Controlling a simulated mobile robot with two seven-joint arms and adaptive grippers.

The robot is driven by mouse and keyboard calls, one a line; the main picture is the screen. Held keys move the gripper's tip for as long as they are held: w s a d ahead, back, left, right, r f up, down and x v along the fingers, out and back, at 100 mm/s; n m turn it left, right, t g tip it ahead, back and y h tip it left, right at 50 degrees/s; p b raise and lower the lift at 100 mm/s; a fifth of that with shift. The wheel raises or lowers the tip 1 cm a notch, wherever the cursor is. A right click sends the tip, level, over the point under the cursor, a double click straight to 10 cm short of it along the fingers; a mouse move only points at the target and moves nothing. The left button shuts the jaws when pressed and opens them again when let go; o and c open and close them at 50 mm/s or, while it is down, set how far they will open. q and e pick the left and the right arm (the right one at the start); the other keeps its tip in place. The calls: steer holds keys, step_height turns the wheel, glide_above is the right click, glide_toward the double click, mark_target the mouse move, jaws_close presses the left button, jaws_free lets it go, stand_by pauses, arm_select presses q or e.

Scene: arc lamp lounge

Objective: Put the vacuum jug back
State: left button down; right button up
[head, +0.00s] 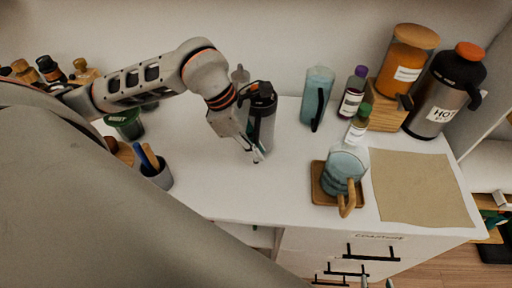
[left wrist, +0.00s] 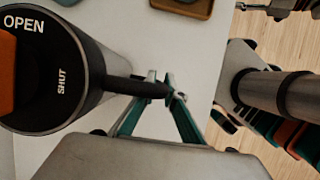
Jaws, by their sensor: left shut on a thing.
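The vacuum jug (head: 265,126) has a dark lid with an orange part and stands upright at the middle of the white counter top. Its lid, lettered OPEN and SHUT, fills the left of the left wrist view (left wrist: 88,45). My left gripper (head: 254,150) is shut on its black handle, which runs between the fingertips (left wrist: 162,91). Whether the jug's base touches the counter is hard to tell. A steel jug labelled HOT (head: 438,92) with an orange lid stands at the back right. My right gripper (head: 377,284) shows only two separated fingertips at the bottom edge.
A bare tan mat (head: 420,187) lies at the right. Left of it, a glass jug (head: 343,168) stands on a wooden tray (head: 318,190). A teal jug (head: 317,95), bottles (head: 353,92) and an orange canister (head: 402,62) on a wooden block stand behind. A utensil cup (head: 158,177) stands left.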

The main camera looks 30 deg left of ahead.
arm_select(q)
steer(key=c, duration=2.1)
jaws_free()
steer(key=v, duration=1.2)
